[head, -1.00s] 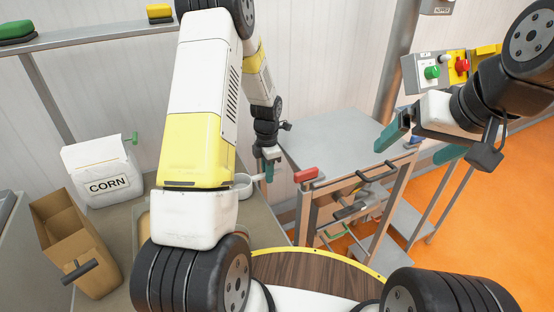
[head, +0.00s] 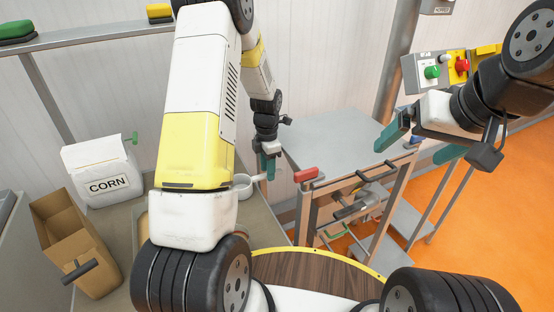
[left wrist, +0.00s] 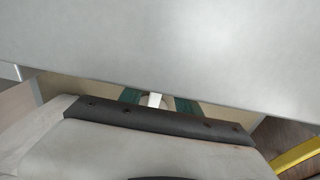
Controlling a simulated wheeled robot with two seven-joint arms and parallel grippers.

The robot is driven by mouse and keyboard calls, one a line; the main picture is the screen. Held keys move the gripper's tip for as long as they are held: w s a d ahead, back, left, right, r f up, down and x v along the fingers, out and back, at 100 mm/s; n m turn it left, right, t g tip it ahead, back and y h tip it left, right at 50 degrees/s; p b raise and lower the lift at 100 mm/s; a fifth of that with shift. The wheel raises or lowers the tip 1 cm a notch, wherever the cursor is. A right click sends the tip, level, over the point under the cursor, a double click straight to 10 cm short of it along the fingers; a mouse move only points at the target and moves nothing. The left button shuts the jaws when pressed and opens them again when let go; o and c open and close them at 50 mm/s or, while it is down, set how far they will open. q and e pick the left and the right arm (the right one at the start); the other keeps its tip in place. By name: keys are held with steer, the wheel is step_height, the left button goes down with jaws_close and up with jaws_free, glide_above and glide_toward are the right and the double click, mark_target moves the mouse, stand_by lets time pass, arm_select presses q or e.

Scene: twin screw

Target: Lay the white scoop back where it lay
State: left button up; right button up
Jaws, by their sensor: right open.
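The white scoop (head: 244,187) shows in the head view just right of my left arm. Its round bowl is partly hidden by that arm, and it appears to be at the grey counter (head: 262,222). Its handle points right toward my left gripper (head: 268,168). In the left wrist view, the white handle (left wrist: 154,100) shows between the two green fingers of my left gripper (left wrist: 157,102), with gaps on both sides. The fingers look open around the handle. My right gripper (head: 420,142) is open and empty at the upper right, far from the scoop.
A white corn bag (head: 98,160) and a brown divided box (head: 62,225) stand at left on the counter. A grey-topped cart (head: 335,140) with a red-ended handle (head: 305,174) stands right of my left gripper. A button panel (head: 437,70) is behind my right gripper.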

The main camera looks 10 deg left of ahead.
arm_select(q)
steer(key=s+d+r+m+t, duration=0.1)
steer(key=s+r+m, duration=0.15)
steer(key=r, duration=0.65)
steer(key=s+r+m+t, duration=0.1)
steer(key=s+r+m, duration=0.15)
steer(key=r, duration=0.75)
steer(key=s+d+r+m+t+h, duration=0.1)
steer(key=s+r+m+t, duration=0.1)
steer(key=s+r+m, duration=0.3)
steer(key=s+d+r+m+t+h, duration=0.1)
steer(key=s+r+m, duration=0.5)
steer(key=s+m, duration=0.8)
steer(key=shift+s+d+m+t, duration=0.3)
steer(key=shift+d+m+t, duration=0.35)
steer(key=shift+m, duration=0.35)
steer(key=shift+a, duration=0.1)
